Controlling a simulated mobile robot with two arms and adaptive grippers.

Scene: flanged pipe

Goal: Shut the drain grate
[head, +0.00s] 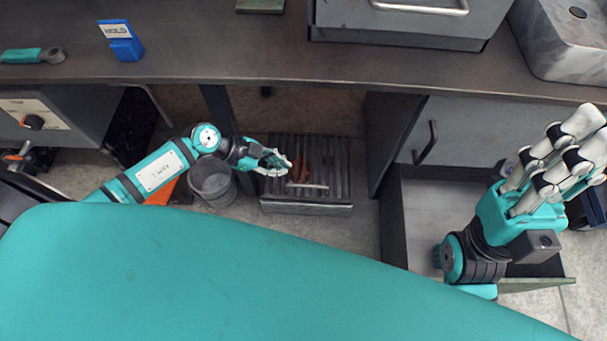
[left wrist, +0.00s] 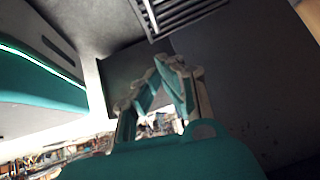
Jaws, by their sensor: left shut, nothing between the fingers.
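The drain grate (head: 335,172) is a dark slatted panel low down under the bench, near the middle of the head view. A pale bar (head: 307,186) lies across it and something orange-red shows among its slats. I cannot tell how far it is tilted. My left gripper (head: 284,163) is shut and empty, over the left part of the grate in the head view; contact cannot be judged. In the left wrist view, slats of the grate (left wrist: 185,14) show at the top, beyond the fingers (left wrist: 168,62). My right gripper (head: 590,135) is far right, above an open drawer.
A grey bucket (head: 213,184) stands left of the grate. The open drawer (head: 420,215) is to the right, under the bench (head: 280,65). On the bench are a blue block marked HOLD (head: 122,45) and a teal-handled tool (head: 25,56). Bare floor lies between grate and drawer.

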